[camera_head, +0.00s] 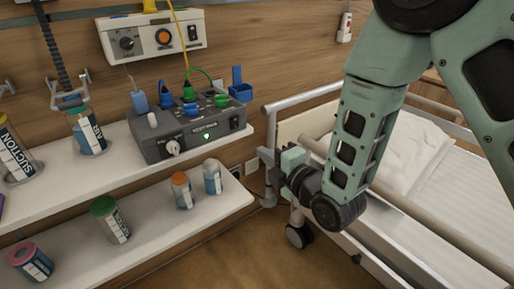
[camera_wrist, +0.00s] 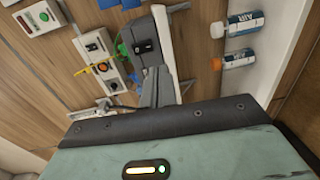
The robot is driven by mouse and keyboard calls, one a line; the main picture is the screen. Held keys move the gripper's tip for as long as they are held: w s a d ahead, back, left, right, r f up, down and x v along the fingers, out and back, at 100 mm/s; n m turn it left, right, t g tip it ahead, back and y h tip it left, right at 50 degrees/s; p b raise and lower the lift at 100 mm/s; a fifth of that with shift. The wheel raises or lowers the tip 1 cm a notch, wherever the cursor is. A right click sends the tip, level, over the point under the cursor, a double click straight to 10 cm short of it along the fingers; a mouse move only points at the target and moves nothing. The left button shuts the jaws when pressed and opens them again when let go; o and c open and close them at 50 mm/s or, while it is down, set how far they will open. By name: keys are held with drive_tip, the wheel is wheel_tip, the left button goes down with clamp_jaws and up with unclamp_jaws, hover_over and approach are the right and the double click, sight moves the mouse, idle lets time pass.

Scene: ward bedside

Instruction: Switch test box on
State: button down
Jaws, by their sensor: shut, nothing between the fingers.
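The test box (camera_head: 188,140) is a dark grey unit on the upper shelf, with a white knob (camera_head: 172,148), a small lit green lamp (camera_head: 207,135) and a black rocker switch (camera_head: 235,124) at the right of its front. In the wrist view the box (camera_wrist: 136,29) is partly hidden, and its black switch (camera_wrist: 143,46) shows near my fingers. My gripper (camera_head: 266,156) is shut and empty, to the right of the box and apart from it in the head view. Its grey fingers (camera_wrist: 158,80) show in the wrist view. The switch's position is too small to tell.
A white wall unit (camera_head: 155,35) hangs above the box, with yellow and green cables. Suction jars (camera_head: 90,135) stand at the left. A bed with a rail (camera_head: 305,96) is at the right.

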drive_tip(key=shift+f+v, duration=0.15)
drive_tip(key=shift+v, duration=0.7)
drive_tip(key=shift+f+v, duration=0.2)
drive_tip(key=shift+v, duration=0.6)
drive_tip(key=s+d+r+m+g+h, duration=0.1)
drive_tip(key=s+d+m+g+h, duration=0.2)
drive_tip(key=s+m+g, duration=0.4)
drive_tip(key=s+d+r+m+g+h, duration=0.2)
drive_tip(key=s+m+h, duration=0.15)
drive_tip(key=s, duration=0.55)
drive_tip(key=s+d+r+m+g+h, duration=0.1)
drive_tip(key=s+d+m+g+h, duration=0.15)
drive_tip(key=s+m+g, duration=0.45)
wheel_tip(320, 180, up, 13)
drive_tip(key=s+t+p, duration=0.1)
drive_tip(key=t+p, duration=0.1)
drive_tip(key=p, duration=1)
drive_tip(key=shift+s+d, duration=0.2)
